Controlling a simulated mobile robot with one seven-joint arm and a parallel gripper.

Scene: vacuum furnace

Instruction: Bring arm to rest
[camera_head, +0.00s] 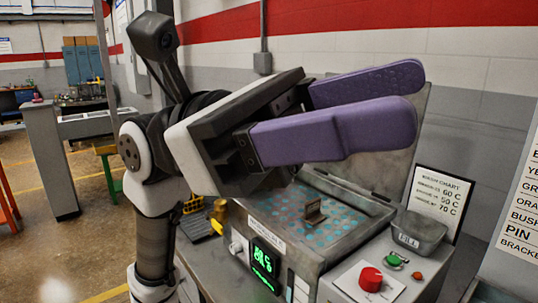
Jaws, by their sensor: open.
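My gripper (412,102) is raised in the middle of the view, with its two purple fingers apart and nothing between them. The fingers point to the right, above and in front of the machine. My arm comes up from the lower left and folds over to the gripper. The gripper hides part of the machine's raised lid and back edge.
Below the gripper stands a machine (270,222) with a green display and a dotted top bearing a small brown bracket (314,211). To its right are a metal tray (419,232), a red button (371,279) and a chart (438,202). Open floor lies at left.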

